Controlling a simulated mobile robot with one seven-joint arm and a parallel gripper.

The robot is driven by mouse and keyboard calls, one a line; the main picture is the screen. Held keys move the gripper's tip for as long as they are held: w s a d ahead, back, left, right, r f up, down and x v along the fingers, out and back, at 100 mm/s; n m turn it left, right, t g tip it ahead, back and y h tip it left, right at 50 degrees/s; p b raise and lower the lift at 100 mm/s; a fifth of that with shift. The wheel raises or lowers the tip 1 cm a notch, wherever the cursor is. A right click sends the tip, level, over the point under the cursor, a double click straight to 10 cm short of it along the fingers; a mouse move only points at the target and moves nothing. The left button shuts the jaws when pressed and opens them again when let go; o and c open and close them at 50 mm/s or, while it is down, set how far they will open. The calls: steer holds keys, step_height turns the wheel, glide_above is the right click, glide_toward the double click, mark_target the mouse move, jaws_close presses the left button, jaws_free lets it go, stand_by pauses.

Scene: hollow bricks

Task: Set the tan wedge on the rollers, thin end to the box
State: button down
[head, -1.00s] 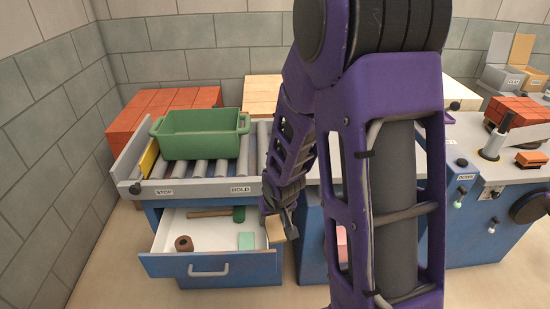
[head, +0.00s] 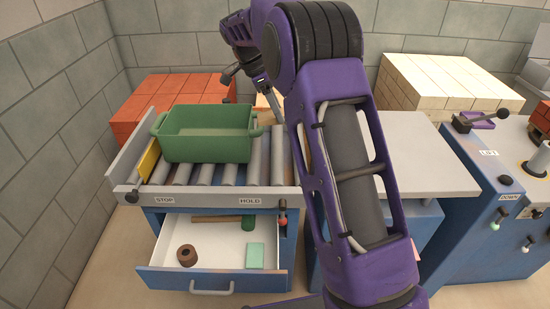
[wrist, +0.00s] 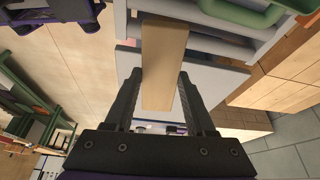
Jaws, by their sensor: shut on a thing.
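My gripper (wrist: 158,82) is shut on the tan wedge (wrist: 164,60), which lies lengthwise between its fingers in the wrist view. Which end is thin cannot be told. In the head view my gripper (head: 266,92) is raised near the right end of the rollers (head: 228,174), partly hidden by my arm; the wedge is not clear there. The box, a green open bin with handles (head: 208,148), stands on the rollers. A corner of it shows at the upper right of the wrist view (wrist: 250,12). A yellow plate (head: 148,160) stands at the left end of the rollers.
Below the rollers, an open drawer (head: 165,262) holds a brown ring (head: 187,255), a mint block (head: 255,256) and a green-headed mallet (head: 247,222). Red bricks (head: 150,92) are stacked behind left, pale bricks (head: 440,80) behind right. A grey counter (head: 425,150) lies right of my arm.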

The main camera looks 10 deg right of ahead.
steer(key=shift+w+a+r+m, duration=0.1)
steer(key=shift+w+r+m, duration=0.3)
steer(key=shift+m, duration=0.2)
step_height(320, 180, down, 17)
steer(key=shift+f+b, duration=0.15)
steer(key=shift+b, duration=1.1)
steer(key=shift+f, duration=0.25)
steer(key=shift+c, duration=1.2)
jaws_free()
steer(key=shift+s+r, duration=0.1)
steer(key=shift+r, duration=0.3)
steer(key=p+v, duration=0.1)
steer(key=v, duration=1)
steer(key=shift+w+a+r+p, duration=0.2)
steer(key=shift+w+r+p, duration=0.05)
steer(key=shift+r+p, duration=0.05)
